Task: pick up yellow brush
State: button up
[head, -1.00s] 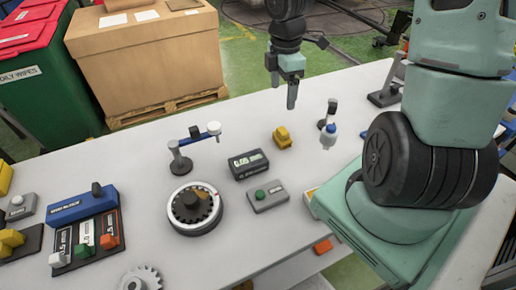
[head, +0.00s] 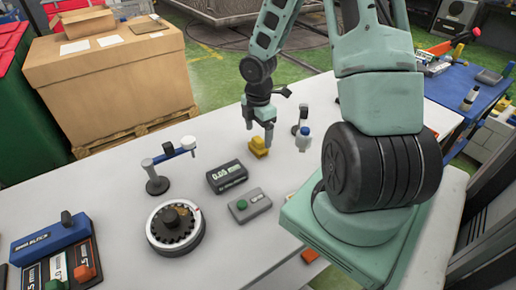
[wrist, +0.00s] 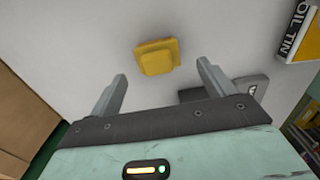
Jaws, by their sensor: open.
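The yellow brush (head: 258,147) is a small yellow block lying on the white table (head: 110,196), near its far edge. It also shows in the wrist view (wrist: 157,57), ahead of and between my fingertips. My gripper (head: 259,135) points down just above and beside the brush in the head view. In the wrist view my gripper (wrist: 161,84) is open, with its two fingers apart and nothing between them. The brush lies beyond the fingertips, and no contact shows.
A display box (head: 227,177), a grey box with a green button (head: 249,207), a turntable with a gear (head: 175,228) and a post with a blue arm (head: 158,178) stand left and nearer.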

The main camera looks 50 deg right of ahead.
aim_at(258, 139)
notch_tip(258, 139, down, 6)
jog(key=shift+w+d+r, duration=0.15)
jog(key=c, duration=1.1)
jog(key=shift+r, duration=0.15)
notch_tip(258, 139, up, 10)
jog(key=shift+f+p, duration=0.1)
jog(key=shift+p, duration=0.5)
jog(key=o, duration=0.3)
jog(key=shift+c, duration=0.5)
